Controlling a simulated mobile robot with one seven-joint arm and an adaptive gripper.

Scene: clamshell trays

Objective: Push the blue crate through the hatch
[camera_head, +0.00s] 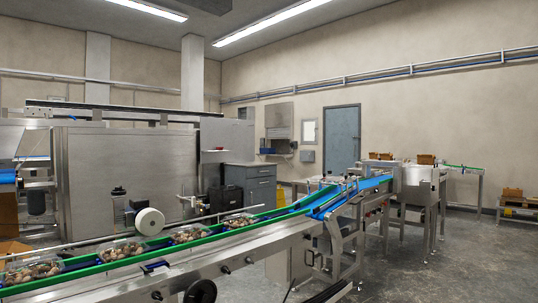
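My gripper is not in view.
A conveyor with green rails (228,230) carries several clear trays across the foreground. A steel cabinet (110,165) stands at left, a grey drawer unit (260,187) near the far wall. A blue-grey door (342,136) is right of the hatch.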

